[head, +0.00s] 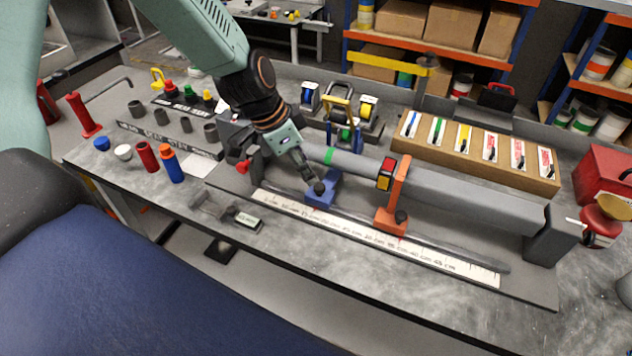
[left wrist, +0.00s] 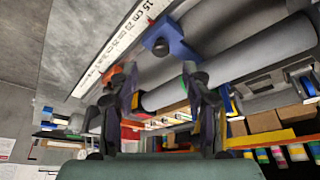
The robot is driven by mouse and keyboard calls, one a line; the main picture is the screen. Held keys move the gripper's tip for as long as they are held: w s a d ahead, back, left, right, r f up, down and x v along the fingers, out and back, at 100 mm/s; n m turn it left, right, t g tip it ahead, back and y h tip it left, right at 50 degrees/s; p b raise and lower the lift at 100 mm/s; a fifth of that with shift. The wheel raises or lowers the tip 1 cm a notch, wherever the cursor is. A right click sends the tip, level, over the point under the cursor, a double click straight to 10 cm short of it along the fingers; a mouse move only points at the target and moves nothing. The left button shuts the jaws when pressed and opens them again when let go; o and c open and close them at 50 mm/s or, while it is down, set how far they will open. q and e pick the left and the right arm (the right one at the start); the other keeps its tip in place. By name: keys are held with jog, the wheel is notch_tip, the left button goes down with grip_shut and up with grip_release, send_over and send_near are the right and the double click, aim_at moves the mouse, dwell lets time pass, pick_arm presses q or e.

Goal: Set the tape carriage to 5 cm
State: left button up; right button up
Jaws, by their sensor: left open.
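A blue carriage (head: 321,190) with a black knob sits on the rail beside the white ruler strip (head: 375,236). An orange carriage (head: 391,217) with a black knob and an upright arm stands farther right along the rail. A red and yellow piece (head: 386,173) is at its arm, by the grey tube. My left gripper (head: 313,187) is open, pointing down at the blue carriage's knob. In the left wrist view its fingers (left wrist: 153,95) are spread, with the blue carriage (left wrist: 172,40) beyond them. I cannot tell whether they touch the knob. The exact ruler reading is unclear.
The grey tube (head: 460,196) runs behind the rail into an end stand (head: 551,236). Red and blue bottles (head: 171,164) stand at the left. A box of coloured cards (head: 470,150) lies behind. The bench's front strip is mostly clear.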

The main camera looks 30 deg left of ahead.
aim_at(319, 186)
pick_arm(q)
jog(key=b+x, duration=0.3)
jog(key=x, duration=0.1)
jog(key=shift+w+f, duration=0.2)
jog(key=shift+f, duration=0.05)
jog(key=shift+d+f, duration=0.15)
jog(key=shift+f, duration=0.2)
jog(key=shift+d+f+b, duration=0.15)
jog(key=shift+f+b, duration=0.3)
jog(key=shift+b, duration=0.3)
jog(key=shift+w+f, duration=0.1)
jog(key=shift+w, duration=0.05)
jog(key=shift+w, duration=0.2)
jog(key=shift+s, duration=0.25)
jog(key=c, duration=0.5)
jog(key=shift+w, duration=0.1)
grip_shut()
